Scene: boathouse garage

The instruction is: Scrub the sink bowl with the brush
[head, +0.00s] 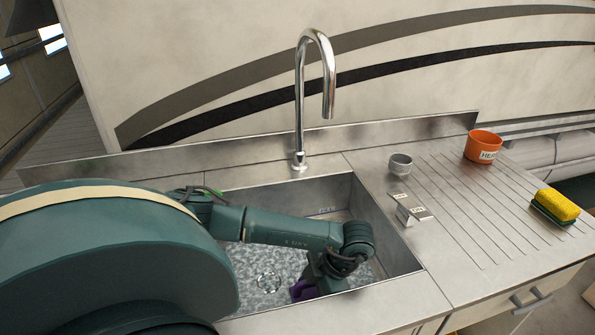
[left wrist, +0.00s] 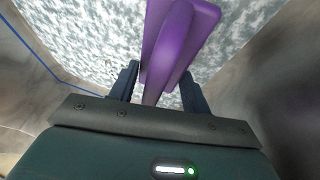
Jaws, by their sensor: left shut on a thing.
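The metal sink bowl (head: 392,245) is set in the steel counter, and its floor looks mottled grey and white. My left arm reaches down into the bowl. My left gripper (head: 310,285) is low in the bowl, near its front. It is shut on the purple brush (head: 301,290). In the left wrist view the brush (left wrist: 180,40) stands out between the fingers of the gripper (left wrist: 160,88), over the mottled floor. The brush's bristles are hidden, so I cannot tell whether they touch the floor. My right gripper is not in view.
A tall chrome tap (head: 300,100) rises behind the bowl. On the ridged drainboard (head: 470,215) at right are a small grey cup (head: 400,164), a small metal piece (head: 410,208), an orange pot (head: 482,146) and a yellow-green sponge (head: 555,206).

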